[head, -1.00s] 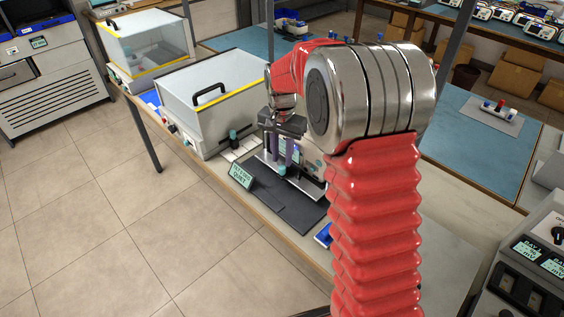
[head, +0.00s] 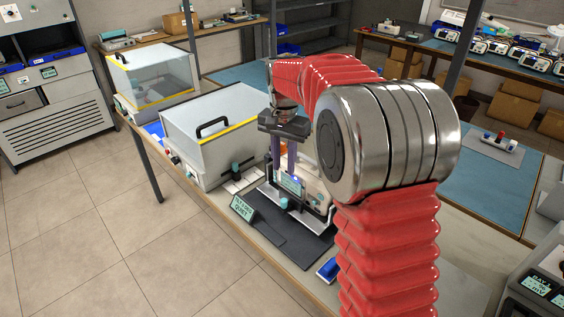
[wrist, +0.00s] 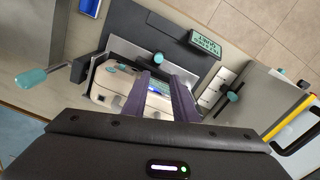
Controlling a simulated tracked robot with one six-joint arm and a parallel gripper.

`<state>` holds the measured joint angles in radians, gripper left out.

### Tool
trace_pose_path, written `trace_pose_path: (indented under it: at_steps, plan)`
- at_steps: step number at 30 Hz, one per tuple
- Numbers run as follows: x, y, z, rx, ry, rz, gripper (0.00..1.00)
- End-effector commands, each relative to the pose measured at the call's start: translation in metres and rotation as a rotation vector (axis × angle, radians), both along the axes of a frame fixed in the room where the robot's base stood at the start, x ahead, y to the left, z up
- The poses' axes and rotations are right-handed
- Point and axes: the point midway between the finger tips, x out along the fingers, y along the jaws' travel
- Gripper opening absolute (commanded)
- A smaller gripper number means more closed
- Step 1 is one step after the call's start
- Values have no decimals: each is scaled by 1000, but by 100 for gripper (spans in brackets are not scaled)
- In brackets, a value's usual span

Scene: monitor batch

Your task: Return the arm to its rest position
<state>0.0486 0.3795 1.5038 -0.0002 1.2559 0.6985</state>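My gripper (head: 284,166) hangs above a white monitor (head: 312,192) on the bench, with its purple fingers pointing down. In the wrist view, the two fingers of my gripper (wrist: 161,77) stand apart with nothing held between them. The monitor (wrist: 112,85) lies beyond the fingertips, its lit screen partly hidden by them. It sits in a grey metal fixture with a teal knob, on a dark mat (head: 267,234). My red and silver arm covers part of the bench to the right.
A clear-lidded box with a yellow edge (head: 226,122) stands left of the monitor. A blue object (head: 328,269) lies near the bench edge. A tray (head: 494,147) with small parts is on the right bench.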

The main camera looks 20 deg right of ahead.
Motion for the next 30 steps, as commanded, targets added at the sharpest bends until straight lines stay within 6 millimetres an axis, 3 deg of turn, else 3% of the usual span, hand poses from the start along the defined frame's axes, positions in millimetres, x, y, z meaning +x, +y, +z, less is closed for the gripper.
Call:
trace_pose_path:
  at_steps: [11,14,16,20,30]
  plan:
    - [4,0,0,-2,-15,64,26]
    - [1,0,-11,-2,-13,125,26]
    - [-7,1,-23,0,-1,174,26]
    - [-24,2,-29,-2,-4,253,26]
    - [-76,7,-19,-13,-48,416,26]
